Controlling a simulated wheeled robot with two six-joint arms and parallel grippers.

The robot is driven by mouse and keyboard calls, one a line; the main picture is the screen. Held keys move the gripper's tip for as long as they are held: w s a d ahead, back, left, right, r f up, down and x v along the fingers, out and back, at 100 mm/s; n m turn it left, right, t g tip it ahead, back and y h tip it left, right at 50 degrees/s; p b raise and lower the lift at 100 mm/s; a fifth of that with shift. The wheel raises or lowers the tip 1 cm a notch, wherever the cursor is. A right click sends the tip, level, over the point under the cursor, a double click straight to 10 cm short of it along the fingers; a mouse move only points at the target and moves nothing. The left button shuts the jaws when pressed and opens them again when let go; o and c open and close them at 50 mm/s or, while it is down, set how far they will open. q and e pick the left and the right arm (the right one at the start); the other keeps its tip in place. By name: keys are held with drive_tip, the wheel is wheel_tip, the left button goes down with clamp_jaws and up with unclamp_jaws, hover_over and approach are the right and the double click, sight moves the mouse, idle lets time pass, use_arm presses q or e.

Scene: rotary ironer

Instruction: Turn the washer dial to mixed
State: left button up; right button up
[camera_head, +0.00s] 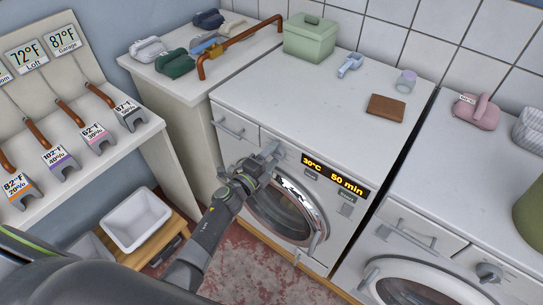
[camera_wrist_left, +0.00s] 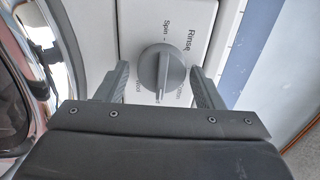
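The washer dial (camera_wrist_left: 164,73) is a round grey knob with a raised ridge on a white panel, seen in the left wrist view. My left gripper (camera_head: 268,154) is open at the washer's (camera_head: 293,103) front panel, one finger on either side of the dial, with gaps visible between fingers and knob. In the head view the gripper hides the dial. My right gripper is not in view.
The washer display (camera_head: 335,175) reads 30°C and 50 min. A drawer handle (camera_head: 228,127) is left of my gripper, the round door (camera_head: 285,208) below. A brown wallet-like block (camera_head: 386,108) and a green box (camera_head: 309,38) sit on top. A second machine (camera_head: 450,205) stands at right.

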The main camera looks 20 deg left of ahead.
use_arm(q)
drive_tip(key=shift+o, duration=0.8)
drive_tip(key=b+v, duration=0.1)
drive_tip(key=v, duration=1.6)
drive_tip(key=shift+s, duration=0.15)
drive_tip(key=shift+r, duration=0.1)
